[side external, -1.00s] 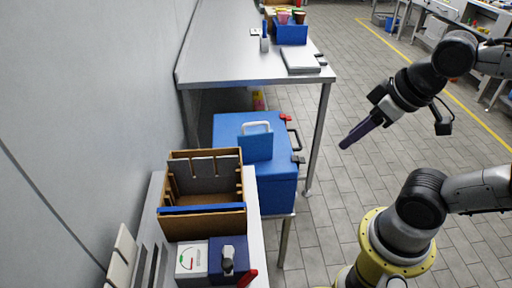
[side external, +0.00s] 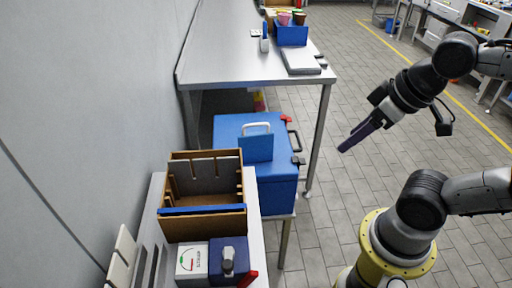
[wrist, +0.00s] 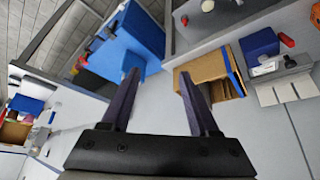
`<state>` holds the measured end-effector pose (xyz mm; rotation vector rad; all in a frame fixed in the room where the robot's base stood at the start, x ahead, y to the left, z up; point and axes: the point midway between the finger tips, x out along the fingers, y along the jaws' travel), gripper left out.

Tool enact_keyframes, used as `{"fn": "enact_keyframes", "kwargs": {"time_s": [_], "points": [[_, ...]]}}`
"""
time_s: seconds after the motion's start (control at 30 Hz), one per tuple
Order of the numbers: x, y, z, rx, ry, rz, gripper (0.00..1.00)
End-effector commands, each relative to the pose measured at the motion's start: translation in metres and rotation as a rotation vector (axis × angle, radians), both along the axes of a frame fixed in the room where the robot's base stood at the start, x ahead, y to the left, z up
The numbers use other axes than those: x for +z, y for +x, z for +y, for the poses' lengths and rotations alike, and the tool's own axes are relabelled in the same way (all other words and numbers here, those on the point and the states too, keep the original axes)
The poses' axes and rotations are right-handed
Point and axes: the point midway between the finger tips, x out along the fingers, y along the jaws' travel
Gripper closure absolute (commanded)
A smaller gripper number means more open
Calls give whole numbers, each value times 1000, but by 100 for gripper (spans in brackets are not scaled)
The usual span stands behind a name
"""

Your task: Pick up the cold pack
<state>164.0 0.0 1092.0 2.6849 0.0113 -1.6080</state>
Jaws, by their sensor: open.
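A flat blue slab with a white loop handle (side external: 256,148), which looks like the cold pack, stands upright at the blue cooler box (side external: 228,128) in the side view. I cannot tell whether it is on the lid or partly sunk in. The blue box also shows at the upper left of the wrist view (wrist: 140,38). My gripper (side external: 345,149) is open and empty, in the air to the right of the box and apart from it. Its two dark tapered fingers (wrist: 158,74) point forward in the wrist view, with nothing between them.
A wooden slotted crate (side external: 202,222) with a blue front strip stands on the bench left of the box. A dark blue block (side external: 228,258) and a white gauge box (side external: 192,262) sit before it. A steel table (side external: 230,62) stands behind.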

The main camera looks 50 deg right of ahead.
Motion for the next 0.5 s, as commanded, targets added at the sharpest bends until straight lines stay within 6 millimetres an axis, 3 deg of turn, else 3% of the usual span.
{"fn": "enact_keyframes", "kwargs": {"time_s": [0.13,0.27,0.37,0.5], "points": [[2,1,2,124,-56,-4,39],[30,20,11,342,-135,-55,39],[49,50,17,511,-188,-62,39],[65,110,14,715,-243,-55,39]]}}
